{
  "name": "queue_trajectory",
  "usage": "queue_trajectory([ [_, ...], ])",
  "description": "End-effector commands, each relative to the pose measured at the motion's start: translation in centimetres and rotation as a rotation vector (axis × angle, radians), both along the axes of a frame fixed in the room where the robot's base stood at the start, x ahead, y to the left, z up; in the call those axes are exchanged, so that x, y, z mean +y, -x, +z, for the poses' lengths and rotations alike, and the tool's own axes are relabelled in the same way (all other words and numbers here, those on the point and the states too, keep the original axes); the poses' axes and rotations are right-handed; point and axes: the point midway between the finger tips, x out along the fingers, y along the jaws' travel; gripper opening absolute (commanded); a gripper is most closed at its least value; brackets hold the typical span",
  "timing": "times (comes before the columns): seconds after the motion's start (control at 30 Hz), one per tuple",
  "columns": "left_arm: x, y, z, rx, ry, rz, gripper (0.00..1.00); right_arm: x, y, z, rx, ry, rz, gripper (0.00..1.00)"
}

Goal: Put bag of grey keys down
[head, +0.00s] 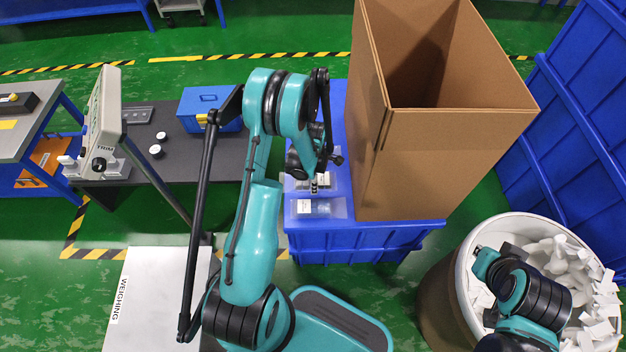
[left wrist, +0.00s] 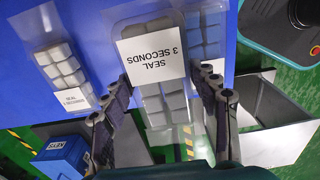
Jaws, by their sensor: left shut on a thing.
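My left gripper (left wrist: 165,76) is shut on a clear bag of grey keys (left wrist: 165,102), with a white label reading "SEAL 3 SECONDS" towards its top. The bag is between the two fingers, over the blue surface (left wrist: 105,15); I cannot tell whether it touches it. In the head view my left gripper (head: 318,172) reaches down to the blue surface beside the cardboard box, and the arm partly hides the bags there. A second labelled bag (left wrist: 65,72) lies to the left in the wrist view. Another bag (left wrist: 208,35) shows behind the held one. My right gripper is hidden.
A tall open cardboard box (head: 430,150) stands right of the bags. A round drum (head: 462,285) with white pieces is at the lower right, my right arm over it. The dark table (head: 195,160) holds a blue box (head: 205,100). A weighing platform (head: 155,290) is lower left.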

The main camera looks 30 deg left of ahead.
Motion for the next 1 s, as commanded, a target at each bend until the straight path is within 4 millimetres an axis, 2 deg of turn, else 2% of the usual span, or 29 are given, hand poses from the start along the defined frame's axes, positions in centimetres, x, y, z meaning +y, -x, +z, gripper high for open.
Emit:
queue_trajectory([
  [0.03,0.8,-1.0,-1.1,0.0,0.0,0.002,0.19,0.0,0.0,-0.8,0.0,0.0,0.0,0.0],
  [0.1,1.6,-2.2,-2.0,0.0,0.0,0.0,0.19,0.0,0.0,-1.3,0.0,0.0,0.0,0.0],
  [0.3,3.0,-4.1,-3.1,0.0,0.0,-0.001,0.19,0.0,0.0,-1.9,0.0,0.0,0.0,0.0],
  [0.43,3.1,-4.3,-3.8,0.0,0.0,-0.002,0.19,0.0,0.0,-2.3,0.0,0.0,0.0,0.0],
  [0.67,3.0,-4.3,-7.2,0.0,0.0,-0.003,0.19,0.0,0.0,-4.1,0.0,0.0,0.0,0.0],
  [1.0,3.0,-4.3,-7.3,0.0,0.0,-0.003,0.19,0.0,0.0,-3.9,0.0,0.0,0.0,0.0],
])
